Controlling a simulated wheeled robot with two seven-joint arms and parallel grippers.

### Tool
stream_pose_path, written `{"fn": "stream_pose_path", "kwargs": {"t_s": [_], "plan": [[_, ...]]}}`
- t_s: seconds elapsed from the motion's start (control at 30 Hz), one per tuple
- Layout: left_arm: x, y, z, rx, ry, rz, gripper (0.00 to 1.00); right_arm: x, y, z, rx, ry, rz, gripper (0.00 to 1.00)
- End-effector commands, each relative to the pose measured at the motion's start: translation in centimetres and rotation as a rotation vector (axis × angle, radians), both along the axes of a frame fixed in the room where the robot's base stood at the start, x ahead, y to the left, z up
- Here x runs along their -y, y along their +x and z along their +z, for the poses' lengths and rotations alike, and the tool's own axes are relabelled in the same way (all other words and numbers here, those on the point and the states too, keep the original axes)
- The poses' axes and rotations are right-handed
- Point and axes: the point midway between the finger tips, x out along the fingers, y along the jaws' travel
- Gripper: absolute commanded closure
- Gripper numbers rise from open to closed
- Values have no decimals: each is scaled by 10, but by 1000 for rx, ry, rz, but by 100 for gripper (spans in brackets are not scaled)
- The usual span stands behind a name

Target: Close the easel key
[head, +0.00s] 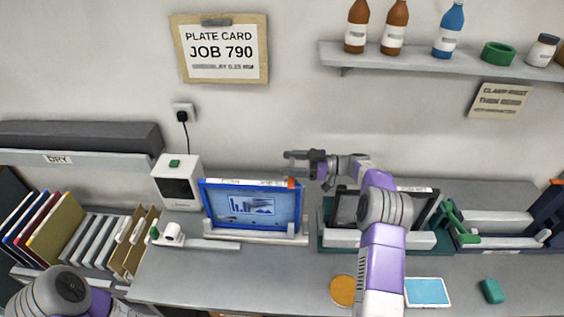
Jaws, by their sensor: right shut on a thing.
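A blue-framed plate (253,205) with a printed picture stands upright on a white easel (256,235) on the bench. The easel key, a small orange tab (291,183), sits at the top right corner of the frame. My right gripper (295,166) reaches in from the right and is at this corner, shut on the key; the contact itself is small and partly hidden by the fingers. My left arm shows only at the lower left, and its gripper is out of view.
A white box with a green button (176,182) stands left of the easel. A green-based unit (380,238) is close on the right, partly behind my right arm. An orange disc (343,290) and a blue pad (428,291) lie in front. The bench before the easel is clear.

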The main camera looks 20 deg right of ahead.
Motion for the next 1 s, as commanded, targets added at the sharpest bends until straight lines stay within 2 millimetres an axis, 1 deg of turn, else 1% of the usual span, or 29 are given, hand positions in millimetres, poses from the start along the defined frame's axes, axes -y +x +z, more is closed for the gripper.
{"fn": "stream_pose_path", "kwargs": {"t_s": [0.17, 0.53, 0.57, 0.6, 0.67, 0.7, 0.9, 1.0], "plan": [[0, 0, 1, 0, 0, 0, 57, 5, -3, 1, 4, 5, 12, 86], [0, 0, 1, 0, 0, 0, 57, 5, -3, 2, 5, 4, 16, 86], [0, 0, 1, 0, 0, 0, 57, 5, -3, 2, 5, 4, 16, 27], [0, 0, 1, 0, 0, 0, 57, 5, -3, 2, 5, 3, 15, 21], [0, 0, 1, 0, 0, 0, 57, 5, -3, 2, 5, 3, 15, 12], [0, 0, 1, 0, 0, 0, 57, 5, -3, 1, 4, 2, 15, 11], [0, 0, 1, 0, 0, 0, 57, 5, -3, 1, 3, 2, 13, 11], [0, 0, 0, 0, 0, 0, 57, 9, -4, 0, 3, 1, 12, 11]]}}
